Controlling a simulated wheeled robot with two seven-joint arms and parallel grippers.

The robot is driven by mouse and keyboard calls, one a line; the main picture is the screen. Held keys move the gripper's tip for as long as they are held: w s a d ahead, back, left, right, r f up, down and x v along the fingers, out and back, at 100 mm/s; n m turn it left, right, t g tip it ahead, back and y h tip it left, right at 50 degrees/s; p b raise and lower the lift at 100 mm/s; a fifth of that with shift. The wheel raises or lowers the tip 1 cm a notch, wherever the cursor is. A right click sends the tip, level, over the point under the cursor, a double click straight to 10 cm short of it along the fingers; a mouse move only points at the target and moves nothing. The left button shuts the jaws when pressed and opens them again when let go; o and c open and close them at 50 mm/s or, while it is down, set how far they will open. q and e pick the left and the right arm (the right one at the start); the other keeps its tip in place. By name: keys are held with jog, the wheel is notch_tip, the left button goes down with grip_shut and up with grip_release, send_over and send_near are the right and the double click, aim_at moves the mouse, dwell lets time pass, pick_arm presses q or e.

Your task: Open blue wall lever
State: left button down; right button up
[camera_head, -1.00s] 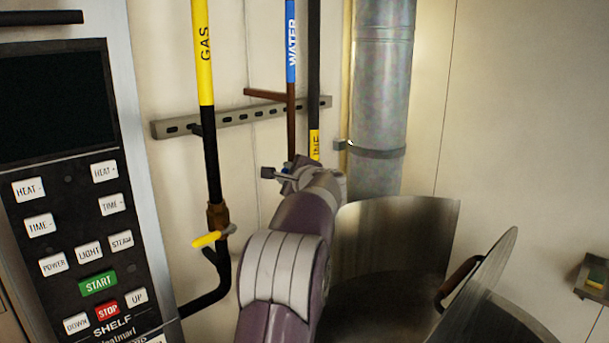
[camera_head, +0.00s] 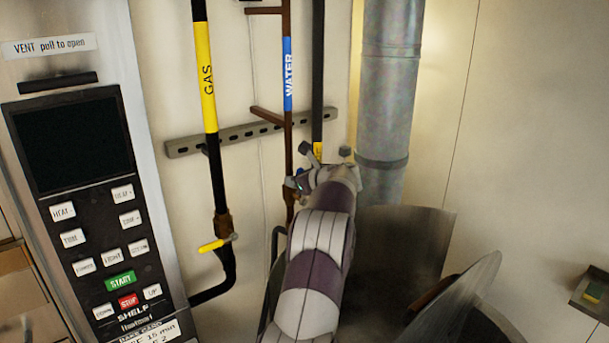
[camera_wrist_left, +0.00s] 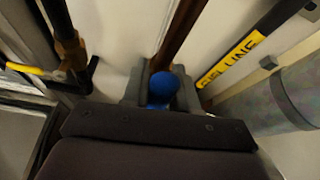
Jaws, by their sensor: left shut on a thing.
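The blue wall lever (camera_wrist_left: 163,84) shows in the left wrist view as a rounded blue end between my left gripper's fingers, in front of a brown pipe. My left gripper (camera_wrist_left: 160,88) is shut on it. In the head view my left gripper (camera_head: 298,182) is at the brown water pipe (camera_head: 289,150), below its blue WATER label (camera_head: 287,74). My own wrist hides most of the lever there, with only a small bit of blue showing. My right gripper is not in view.
A yellow gas lever (camera_head: 213,245) sits on the black gas pipe to the left. A control panel (camera_head: 95,210) stands further left. A metal duct (camera_head: 388,110) and an open kettle (camera_head: 410,250) with a raised lid (camera_head: 455,300) are to the right.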

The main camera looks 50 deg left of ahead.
pick_arm(q)
jog(key=shift+w+r+m+g, duration=0.1)
jog(key=shift+w+m+g, duration=0.2)
jog(key=shift+w+m, duration=0.15)
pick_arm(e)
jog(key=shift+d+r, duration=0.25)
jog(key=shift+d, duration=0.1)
pick_arm(q)
jog(key=c, duration=1.1)
grip_release()
jog(key=shift+o, duration=0.7)
